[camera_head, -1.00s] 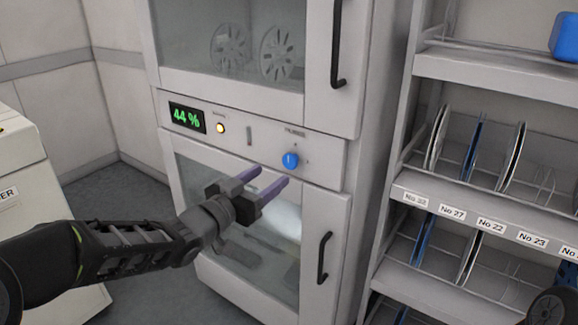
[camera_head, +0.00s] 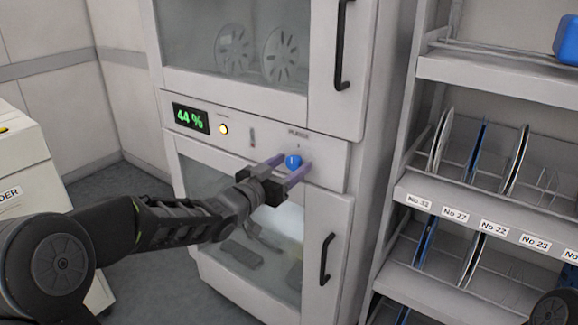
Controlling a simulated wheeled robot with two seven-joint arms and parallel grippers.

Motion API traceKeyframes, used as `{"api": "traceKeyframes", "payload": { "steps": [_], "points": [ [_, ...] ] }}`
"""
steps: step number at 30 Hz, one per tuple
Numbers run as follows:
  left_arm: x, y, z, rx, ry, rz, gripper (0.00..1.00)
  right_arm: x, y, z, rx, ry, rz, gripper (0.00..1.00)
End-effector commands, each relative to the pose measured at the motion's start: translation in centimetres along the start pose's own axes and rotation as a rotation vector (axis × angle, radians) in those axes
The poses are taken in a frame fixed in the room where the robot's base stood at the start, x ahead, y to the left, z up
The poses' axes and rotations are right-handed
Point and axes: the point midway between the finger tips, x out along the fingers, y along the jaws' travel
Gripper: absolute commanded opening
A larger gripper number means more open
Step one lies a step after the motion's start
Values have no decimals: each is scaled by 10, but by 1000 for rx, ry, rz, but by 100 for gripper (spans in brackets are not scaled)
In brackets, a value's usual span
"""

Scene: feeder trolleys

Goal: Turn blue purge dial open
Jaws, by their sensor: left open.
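The blue purge dial (camera_head: 293,161) is a small round knob on the white cabinet's control panel (camera_head: 325,165), under a printed label. My left gripper (camera_head: 289,166) is open, its two purple fingers pointing at the panel. One fingertip is at the dial's left side and the other at its lower right. I cannot tell whether either finger touches the dial. At the lower right edge a dark round part of my own body shows; the right gripper is not seen.
The panel also holds a green 44 % display (camera_head: 190,118) and a lit amber lamp (camera_head: 223,129). Glazed doors with black handles (camera_head: 327,259) lie above and below. A shelf rack (camera_head: 490,215) with reels stands at right, a white unit (camera_head: 30,180) at left.

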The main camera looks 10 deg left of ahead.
Motion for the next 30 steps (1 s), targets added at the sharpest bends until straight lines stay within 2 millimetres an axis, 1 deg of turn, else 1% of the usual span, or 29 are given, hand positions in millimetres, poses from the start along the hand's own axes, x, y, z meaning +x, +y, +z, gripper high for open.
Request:
{"api": "traceKeyframes", "payload": {
  "steps": [2,23,30],
  "points": [
    [0,0,0,0,0,0,58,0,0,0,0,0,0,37],
    [0,0,0,0,-1,0,1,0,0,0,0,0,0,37],
    [0,0,1,7,0,0,0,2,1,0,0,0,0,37]
  ]
}}
